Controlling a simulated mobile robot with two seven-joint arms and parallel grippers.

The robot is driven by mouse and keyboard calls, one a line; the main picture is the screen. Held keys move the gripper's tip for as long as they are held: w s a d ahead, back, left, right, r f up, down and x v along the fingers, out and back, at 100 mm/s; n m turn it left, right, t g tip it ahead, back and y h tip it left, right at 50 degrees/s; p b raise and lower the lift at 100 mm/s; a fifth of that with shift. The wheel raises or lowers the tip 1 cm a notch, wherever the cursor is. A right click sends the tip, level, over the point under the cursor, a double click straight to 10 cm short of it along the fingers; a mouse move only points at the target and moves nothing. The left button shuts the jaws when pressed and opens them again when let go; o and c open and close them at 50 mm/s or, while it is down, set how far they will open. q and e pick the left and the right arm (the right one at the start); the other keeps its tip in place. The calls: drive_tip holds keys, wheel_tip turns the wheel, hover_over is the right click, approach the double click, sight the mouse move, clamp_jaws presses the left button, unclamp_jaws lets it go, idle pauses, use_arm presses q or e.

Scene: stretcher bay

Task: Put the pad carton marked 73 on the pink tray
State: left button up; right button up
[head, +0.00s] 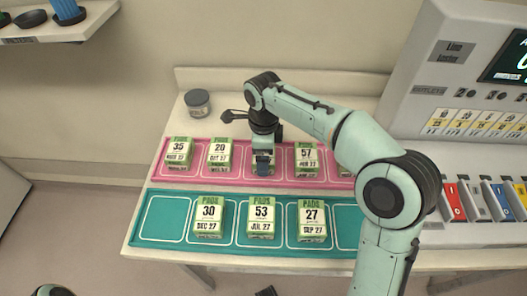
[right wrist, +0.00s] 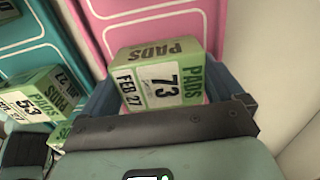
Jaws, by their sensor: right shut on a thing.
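The pad carton marked 73 (right wrist: 163,80) is green and white with "FEB 27" on it. It sits between the blue-grey fingers of my right gripper (right wrist: 160,98), which is shut on it. In the head view my right gripper (head: 263,160) points down over the pink tray (head: 232,174), at a cell between the cartons marked 20 and 57. The gripper mostly hides the carton there. I cannot tell whether the carton touches the tray. My left gripper is not seen.
On the pink tray stand cartons 35 (head: 178,153), 20 (head: 219,153) and 57 (head: 306,156). The teal tray (head: 160,220) in front holds cartons 30 (head: 208,216), 53 (head: 261,218) and 27 (head: 312,218); its leftmost cell is empty. A dark-lidded jar (head: 198,103) stands behind.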

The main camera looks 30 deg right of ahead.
drive_tip(key=o, duration=0.8)
drive_tip(key=shift+f, duration=0.15)
wheel_tip(320, 180, up, 12)
drive_tip(key=p, duration=0.3)
drive_tip(key=shift+r, duration=0.2)
